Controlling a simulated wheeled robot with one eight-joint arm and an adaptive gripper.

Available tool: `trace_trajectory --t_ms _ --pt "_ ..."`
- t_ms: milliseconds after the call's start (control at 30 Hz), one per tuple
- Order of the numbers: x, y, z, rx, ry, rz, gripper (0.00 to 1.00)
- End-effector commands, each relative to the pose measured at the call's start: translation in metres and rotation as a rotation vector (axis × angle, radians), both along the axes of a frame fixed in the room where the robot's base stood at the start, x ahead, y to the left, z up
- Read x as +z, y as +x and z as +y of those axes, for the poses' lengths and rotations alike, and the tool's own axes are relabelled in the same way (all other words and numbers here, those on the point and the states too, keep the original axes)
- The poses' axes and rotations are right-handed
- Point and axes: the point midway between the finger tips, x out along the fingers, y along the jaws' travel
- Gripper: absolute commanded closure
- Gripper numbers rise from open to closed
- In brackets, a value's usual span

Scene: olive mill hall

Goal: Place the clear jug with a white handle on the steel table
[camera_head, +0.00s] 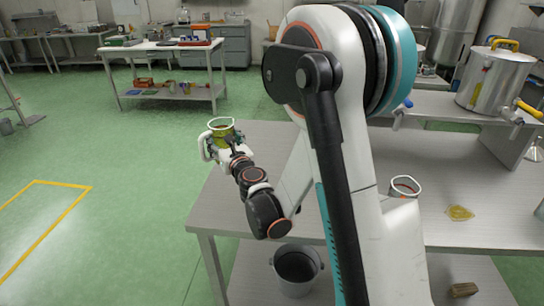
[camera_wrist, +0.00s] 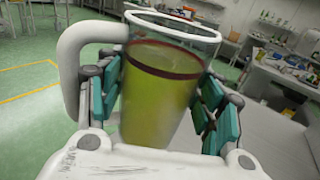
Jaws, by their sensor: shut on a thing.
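The clear jug (camera_head: 221,127) has a white handle on its left side and yellow-green contents below a dark ring. My gripper (camera_head: 224,146) is shut on it, with teal finger pads on both sides of the jug. The wrist view shows the jug (camera_wrist: 160,92) between the fingers of my gripper (camera_wrist: 161,98), nearly upright with a slight tilt in the picture. In the head view it appears over the left end of the near steel table (camera_head: 272,150); its height above the top cannot be told. My arm hides the middle of this table.
A clear vessel with a red ring (camera_head: 405,187) stands right of my arm. A yellow patch (camera_head: 459,213) lies farther right. A large steel pot (camera_head: 495,80) stands at the back right. A bucket (camera_head: 297,270) sits below the tabletop. Another table (camera_head: 140,47) holds items farther back.

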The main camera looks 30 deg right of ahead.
Motion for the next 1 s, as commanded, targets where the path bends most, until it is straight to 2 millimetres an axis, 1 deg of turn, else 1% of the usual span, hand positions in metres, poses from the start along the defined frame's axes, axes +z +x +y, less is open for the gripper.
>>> trace_trajectory --t_ms 33,167,267,367,400,500,600,700,800,900,1000 --pt "0.003 0.006 -0.011 -0.011 0.0 0.0 0.84" --pt "0.018 0.023 -0.042 -0.037 0.001 0.0 0.84" --pt "0.034 0.037 -0.071 -0.061 0.001 0.0 0.84" --pt "0.052 0.05 -0.104 -0.087 0.001 0.0 0.84" --pt "0.059 0.054 -0.117 -0.097 0.002 0.0 0.84" --pt "0.075 0.063 -0.148 -0.119 0.002 0.001 0.84" --pt "0.088 0.07 -0.174 -0.138 0.002 0.001 0.84" --pt "0.098 0.074 -0.194 -0.151 0.002 0.001 0.84" --pt "0.105 0.076 -0.209 -0.161 0.002 0.001 0.84" --pt "0.108 0.078 -0.217 -0.166 0.003 0.001 0.84" --pt "0.103 0.078 -0.22 -0.169 0.002 0.001 0.84"
